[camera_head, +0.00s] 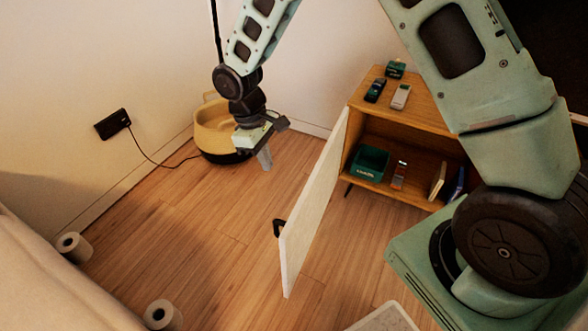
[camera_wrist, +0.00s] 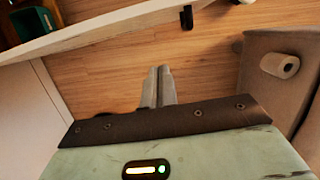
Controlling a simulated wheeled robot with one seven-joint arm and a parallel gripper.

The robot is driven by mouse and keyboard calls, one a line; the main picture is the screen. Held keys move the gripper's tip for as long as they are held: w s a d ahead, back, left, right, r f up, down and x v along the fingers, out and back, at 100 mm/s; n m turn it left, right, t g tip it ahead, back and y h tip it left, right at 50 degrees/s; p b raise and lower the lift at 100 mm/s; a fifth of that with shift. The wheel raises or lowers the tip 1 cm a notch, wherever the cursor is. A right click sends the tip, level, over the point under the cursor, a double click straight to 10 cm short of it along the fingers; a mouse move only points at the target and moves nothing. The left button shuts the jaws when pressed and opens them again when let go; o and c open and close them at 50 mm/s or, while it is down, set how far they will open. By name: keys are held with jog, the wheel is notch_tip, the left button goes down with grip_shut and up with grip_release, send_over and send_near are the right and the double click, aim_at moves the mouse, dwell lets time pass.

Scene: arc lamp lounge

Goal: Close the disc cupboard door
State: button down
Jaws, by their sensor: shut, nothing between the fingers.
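The disc cupboard (camera_head: 408,132) is a low wooden cabinet at the right of the head view. Its white door (camera_head: 313,212) stands wide open, swung out toward the viewer, with a black handle (camera_head: 278,228) on its left face near the free edge. In the wrist view the door (camera_wrist: 110,32) crosses the top left, and its handle (camera_wrist: 187,17) shows at the top. My gripper (camera_head: 266,160) is shut and empty. It hangs over the floor to the left of the door, apart from it. The shut fingers (camera_wrist: 158,88) also show in the wrist view.
A yellow and black basket (camera_head: 213,130) stands by the wall behind my gripper. Paper rolls (camera_head: 73,247) lie at the lower left beside a beige couch (camera_head: 40,295). A green box (camera_head: 370,162) and several small items are inside the cupboard. Floor left of the door is clear.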

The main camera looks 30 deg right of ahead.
jog(key=w+d+f, duration=0.2)
jog(key=b, duration=0.2)
send_near(312, 196)
jog(key=shift+s+a+f, duration=0.6)
jog(key=shift+a+f, duration=1.4)
jog(key=shift+a, duration=0.1)
